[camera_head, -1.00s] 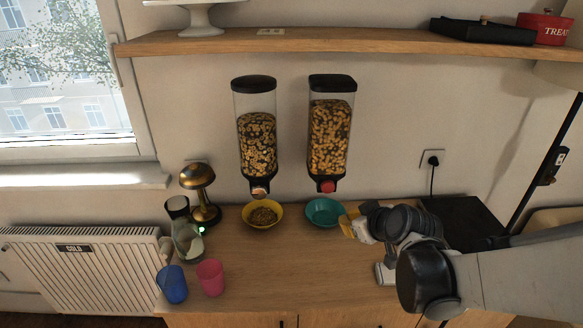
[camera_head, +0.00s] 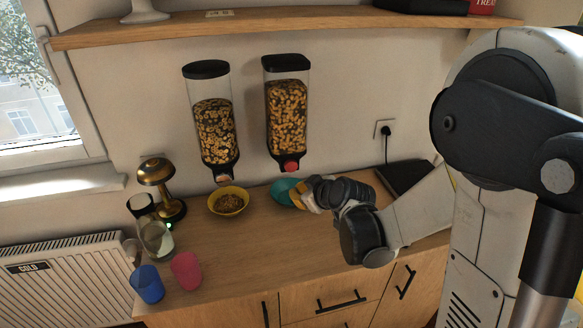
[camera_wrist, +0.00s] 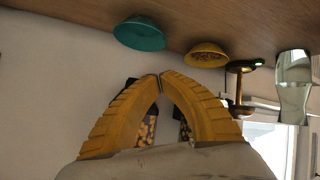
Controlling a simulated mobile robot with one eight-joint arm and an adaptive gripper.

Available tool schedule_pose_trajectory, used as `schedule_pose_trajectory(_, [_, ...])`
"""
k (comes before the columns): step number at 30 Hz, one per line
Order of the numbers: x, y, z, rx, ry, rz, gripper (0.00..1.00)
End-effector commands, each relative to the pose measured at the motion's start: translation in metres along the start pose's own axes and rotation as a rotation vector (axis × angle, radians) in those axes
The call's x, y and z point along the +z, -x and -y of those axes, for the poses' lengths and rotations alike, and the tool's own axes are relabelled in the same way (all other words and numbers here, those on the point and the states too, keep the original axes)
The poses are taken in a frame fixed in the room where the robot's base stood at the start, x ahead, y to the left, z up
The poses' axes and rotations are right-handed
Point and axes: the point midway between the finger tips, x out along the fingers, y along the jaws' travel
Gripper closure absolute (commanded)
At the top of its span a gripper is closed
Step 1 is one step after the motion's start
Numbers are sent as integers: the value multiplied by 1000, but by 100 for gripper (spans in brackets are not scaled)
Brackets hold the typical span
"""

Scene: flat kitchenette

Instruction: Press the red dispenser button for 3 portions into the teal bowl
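The right-hand dispenser (camera_head: 287,115) hangs on the wall, filled with brown and yellow pieces. Its red button (camera_head: 291,166) is at its lower end. The teal bowl (camera_head: 282,191) stands on the counter below it, and also shows in the wrist view (camera_wrist: 139,36); its inside is mostly hidden. My gripper (camera_head: 300,193) is in front of the bowl's right side in the head view and lower in the picture than the red button. In the wrist view my gripper (camera_wrist: 160,76) has its yellow fingertips together with nothing between them. It appears apart from the button.
A second dispenser (camera_head: 214,130) hangs left, above a yellow bowl (camera_head: 228,201) holding food. A brass lamp (camera_head: 160,188), a glass jar (camera_head: 157,240), a blue cup (camera_head: 148,284) and a pink cup (camera_head: 186,270) stand further left. The counter's front middle (camera_head: 260,248) is clear.

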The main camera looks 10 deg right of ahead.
Motion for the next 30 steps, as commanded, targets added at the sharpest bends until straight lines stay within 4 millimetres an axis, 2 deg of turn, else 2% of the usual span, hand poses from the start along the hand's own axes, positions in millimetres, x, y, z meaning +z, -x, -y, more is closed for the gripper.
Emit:
schedule_pose_trajectory(6, [-14, -26, -14, 0, -1, 0, 100])
schedule_pose_trajectory(13, [-24, -45, -24, 0, -1, 0, 100])
schedule_pose_trajectory(19, [-28, -52, -28, 0, -1, 0, 100])
schedule_pose_trajectory(30, [-28, -52, -28, 0, -1, 0, 100])
